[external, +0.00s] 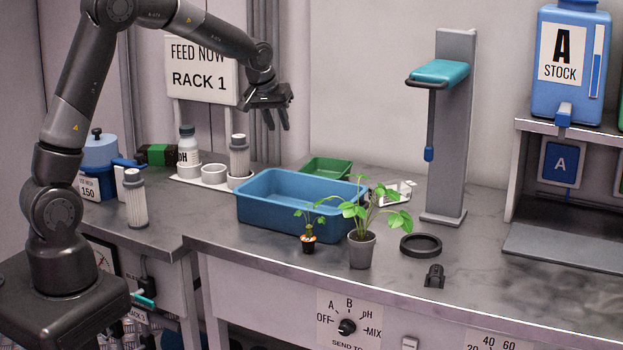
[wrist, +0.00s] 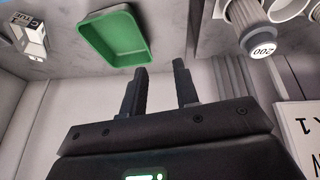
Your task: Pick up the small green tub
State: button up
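The small green tub (external: 327,167) sits on the grey counter behind the large blue tub (external: 300,212), whose back rim hides part of it. In the wrist view the green tub (wrist: 112,38) shows at the upper left, its inside empty. My gripper (external: 277,123) is in the air above the counter, up and to the left of the green tub and apart from it. In the wrist view the two fingers (wrist: 160,70) stand apart with nothing between them, so it is open.
A rack with white cups and a grey-capped bottle (external: 239,155) stands left of the tubs. Two potted plants (external: 362,250) stand in front of the blue tub. A small white item (external: 393,192) lies right of the green tub. A grey stand (external: 450,140) rises farther right.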

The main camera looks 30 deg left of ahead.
aim_at(307, 165)
jog(key=d+x, duration=0.1)
jog(key=x, duration=0.4)
jog(key=d+x, duration=0.1)
jog(key=x, duration=0.4)
jog(key=w+d+x, duration=0.1)
jog(key=x, duration=0.5)
jog(key=shift+d+r, duration=0.25)
jog(key=shift+d, duration=0.1)
jog(key=shift+f, duration=0.2)
grip_shut()
dwell(0.4)
